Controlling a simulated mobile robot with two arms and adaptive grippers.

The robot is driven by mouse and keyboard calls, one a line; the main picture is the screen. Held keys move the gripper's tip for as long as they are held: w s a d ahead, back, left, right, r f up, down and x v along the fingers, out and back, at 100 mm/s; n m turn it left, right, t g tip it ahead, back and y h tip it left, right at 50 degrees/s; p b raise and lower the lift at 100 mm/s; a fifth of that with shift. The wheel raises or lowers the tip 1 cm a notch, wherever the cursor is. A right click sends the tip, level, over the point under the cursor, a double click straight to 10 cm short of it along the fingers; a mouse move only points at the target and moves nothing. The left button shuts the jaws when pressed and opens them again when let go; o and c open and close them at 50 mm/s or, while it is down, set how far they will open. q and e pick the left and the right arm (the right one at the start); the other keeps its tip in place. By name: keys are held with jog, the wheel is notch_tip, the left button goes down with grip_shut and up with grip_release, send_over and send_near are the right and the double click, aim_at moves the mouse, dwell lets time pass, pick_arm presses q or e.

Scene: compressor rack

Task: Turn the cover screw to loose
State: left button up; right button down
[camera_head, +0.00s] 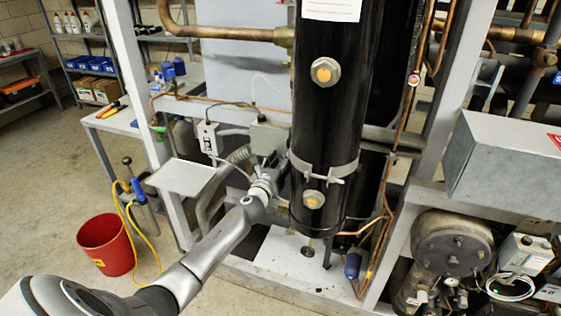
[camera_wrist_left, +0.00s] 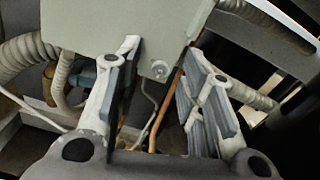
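A grey-green box (camera_wrist_left: 165,25) fills the top middle of the left wrist view. A small round cover screw (camera_wrist_left: 158,68) sits near its lower edge. In the head view the same box (camera_head: 268,136) is mounted on the rack left of the black vertical cylinder. My left gripper (camera_wrist_left: 160,62) is open, with one finger on each side of the screw. I cannot tell whether the fingers touch the box. In the head view my left gripper (camera_head: 272,172) is just below the box, and the screw cannot be made out. My right gripper is not in view.
The black cylinder (camera_head: 332,110) stands right of the left gripper. A grey flexible conduit (camera_head: 237,156) and a small grey plate (camera_head: 181,177) are to its left. A copper pipe (camera_wrist_left: 167,98) runs behind the fingers. A red bucket (camera_head: 107,244) stands on the floor.

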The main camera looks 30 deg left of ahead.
pick_arm(q)
jog(key=shift+c, duration=0.4)
grip_shut()
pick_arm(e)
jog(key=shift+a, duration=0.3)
